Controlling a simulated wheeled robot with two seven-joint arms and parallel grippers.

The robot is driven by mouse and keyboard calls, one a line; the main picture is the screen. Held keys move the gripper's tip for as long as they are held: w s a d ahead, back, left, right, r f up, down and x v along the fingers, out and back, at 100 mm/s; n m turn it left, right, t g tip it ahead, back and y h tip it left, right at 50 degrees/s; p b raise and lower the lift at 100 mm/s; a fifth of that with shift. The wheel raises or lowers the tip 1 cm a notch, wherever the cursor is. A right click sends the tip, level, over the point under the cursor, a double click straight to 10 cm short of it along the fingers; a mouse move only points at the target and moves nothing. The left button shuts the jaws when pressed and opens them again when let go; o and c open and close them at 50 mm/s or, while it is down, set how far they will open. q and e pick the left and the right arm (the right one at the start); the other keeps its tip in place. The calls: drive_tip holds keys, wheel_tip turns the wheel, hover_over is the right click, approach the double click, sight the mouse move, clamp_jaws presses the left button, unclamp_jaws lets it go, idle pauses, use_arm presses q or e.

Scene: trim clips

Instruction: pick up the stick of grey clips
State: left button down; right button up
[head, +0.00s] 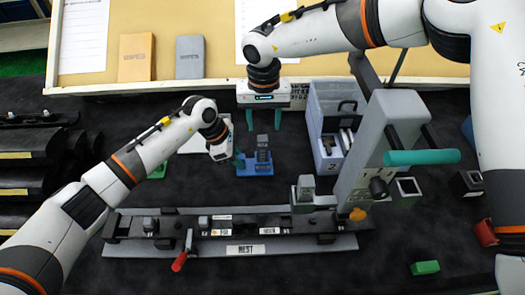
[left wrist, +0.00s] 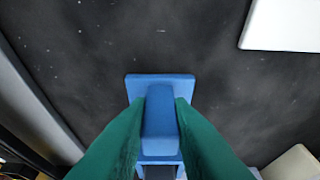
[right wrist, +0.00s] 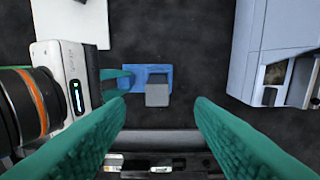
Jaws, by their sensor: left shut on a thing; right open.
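The stick of grey clips (head: 263,148) stands upright in a blue holder (head: 258,170) on the dark mat. In the right wrist view the grey stick (right wrist: 157,95) shows end-on in front of the blue base (right wrist: 158,70). My left gripper (head: 240,161) is shut on the blue holder's left end; in the left wrist view its green fingers press a raised blue block (left wrist: 158,120). My right gripper (head: 264,120) is open, pointing down above the grey stick. In the right wrist view its fingers (right wrist: 160,105) are spread on either side of the stick, apart from it.
A grey-blue bin (head: 327,120) marked 2 stands right of the holder. A long black fixture (head: 235,222) with a tall grey press (head: 375,150) lies in front. A white plate (head: 200,140) is behind my left gripper. A green block (head: 425,267) lies front right.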

sight(263, 146)
use_arm(q)
drive_tip(key=shift+d, duration=0.1)
use_arm(e)
wheel_tip(263, 146, down, 5)
drive_tip(key=shift+w+r, duration=0.1)
drive_tip(key=shift+r, duration=0.1)
wheel_tip(263, 146, down, 5)
drive_tip(key=shift+a+f, duration=0.1)
drive_tip(key=shift+a, duration=0.05)
drive_tip(key=c, duration=1.1)
drive_tip(key=shift+o, duration=0.2)
wheel_tip(263, 146, up, 10)
drive_tip(key=shift+r, duration=0.1)
use_arm(q)
drive_tip(key=c, duration=1.2)
unclamp_jaws()
